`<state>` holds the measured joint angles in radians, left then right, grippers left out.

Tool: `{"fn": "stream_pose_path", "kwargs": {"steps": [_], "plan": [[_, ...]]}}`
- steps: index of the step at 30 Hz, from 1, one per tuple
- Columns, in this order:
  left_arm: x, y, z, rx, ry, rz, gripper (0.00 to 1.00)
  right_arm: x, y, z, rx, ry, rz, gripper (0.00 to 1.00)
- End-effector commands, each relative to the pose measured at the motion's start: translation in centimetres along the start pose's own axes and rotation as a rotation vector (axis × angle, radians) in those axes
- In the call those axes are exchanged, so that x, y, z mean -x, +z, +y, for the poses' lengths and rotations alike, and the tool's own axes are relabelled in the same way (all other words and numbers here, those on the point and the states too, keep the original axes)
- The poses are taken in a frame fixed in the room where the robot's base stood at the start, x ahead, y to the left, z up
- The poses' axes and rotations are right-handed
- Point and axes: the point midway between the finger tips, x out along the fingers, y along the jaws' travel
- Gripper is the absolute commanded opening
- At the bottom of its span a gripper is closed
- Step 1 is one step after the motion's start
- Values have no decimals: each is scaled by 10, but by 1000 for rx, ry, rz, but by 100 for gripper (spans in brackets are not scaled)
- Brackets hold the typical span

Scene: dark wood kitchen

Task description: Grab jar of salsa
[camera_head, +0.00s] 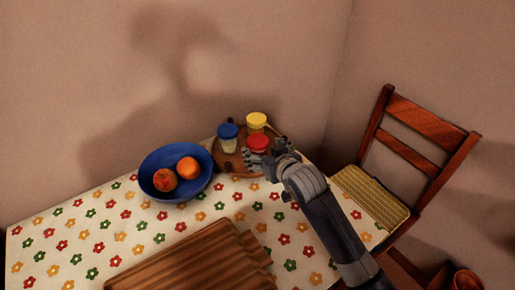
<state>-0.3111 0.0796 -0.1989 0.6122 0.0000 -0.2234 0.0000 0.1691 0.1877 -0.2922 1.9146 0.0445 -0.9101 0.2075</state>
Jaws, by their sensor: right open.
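Three small jars stand close together on a round wooden tray (229,162) at the back right of the table: one with a blue lid (228,131), one with a yellow lid (256,120) and one with a red lid (258,143). The red-lidded jar is nearest my gripper and may be the salsa; no label can be read. My right gripper (262,157) is open at the red-lidded jar, its fingers close to or around it. The gripper hides most of that jar's body, so contact cannot be told. My left gripper is not in view.
A blue bowl (150,184) with two round orange-red fruits (188,168) stands left of the tray. A wooden board (185,262) lies at the front of the flowered tablecloth (75,245). A wooden chair (428,120) stands at the right. The wall is close behind the jars.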

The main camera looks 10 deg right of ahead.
Motion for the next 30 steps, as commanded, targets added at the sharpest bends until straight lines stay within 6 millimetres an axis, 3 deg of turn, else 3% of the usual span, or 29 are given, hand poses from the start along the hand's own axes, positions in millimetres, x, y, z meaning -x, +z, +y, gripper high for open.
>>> {"fn": "stream_pose_path", "kwargs": {"steps": [5,15,27,30], "plan": [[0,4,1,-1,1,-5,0,-10,0,0,0,-1,1,75],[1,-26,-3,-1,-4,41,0,-49,-1,5,0,-1,1,75],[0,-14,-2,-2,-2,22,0,-59,0,5,1,-1,1,75],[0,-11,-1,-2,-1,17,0,-59,0,5,1,-1,1,53]]}}
